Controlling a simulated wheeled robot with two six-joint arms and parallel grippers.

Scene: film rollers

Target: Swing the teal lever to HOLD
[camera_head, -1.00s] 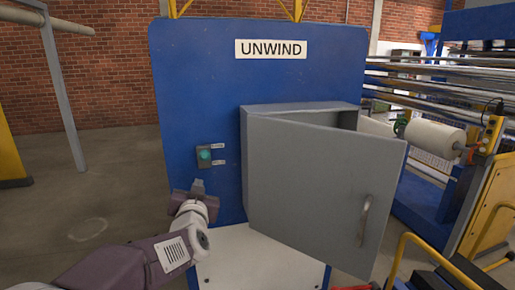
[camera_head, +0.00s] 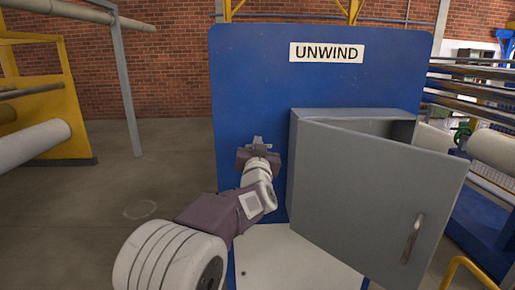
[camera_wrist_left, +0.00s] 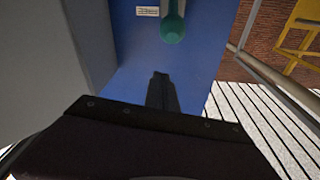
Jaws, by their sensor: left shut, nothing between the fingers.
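The teal lever (camera_wrist_left: 173,28) shows at the top of the left wrist view, its round knob hanging against the blue UNWIND panel (camera_head: 250,80). A small white label (camera_wrist_left: 148,11) is beside it, its text too small to read. In the head view my left gripper (camera_head: 258,141) is in front of the panel and hides the lever and its labels. Its fingers (camera_wrist_left: 160,78) are shut and empty in the wrist view, apart from the knob in the picture. Whether they touch the panel I cannot tell. My right gripper is not in view.
A grey cabinet (camera_head: 340,180) with its door ajar stands out from the panel just right of my left gripper. A yellow frame with a white roller (camera_head: 35,145) is at the far left.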

